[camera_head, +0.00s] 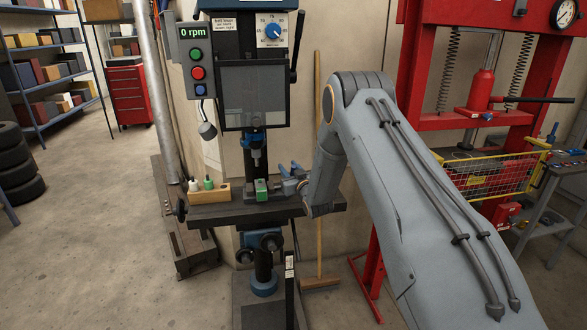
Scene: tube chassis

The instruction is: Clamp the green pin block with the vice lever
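The green pin block (262,190) sits on the dark drill press table (240,210), under the drill chuck, against dark grey parts that look like the vice. Blue-grey parts (290,180) stand just to its right, at the end of my arm. I cannot tell how much of them is vice, lever or my gripper. My wrist comes in from the right, beside the table's right end. My fingertips are too small and crowded to make out, so I cannot tell whether they are open or touch the lever. The lever is not clearly visible.
A wooden holder (211,195) with small bottles stands at the table's left. The drill press head (252,85) hangs above, its display reading 0 rpm. A broom (318,258) leans behind my wrist. A red press frame (412,65) and yellow basket stand to the right. Open floor lies left.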

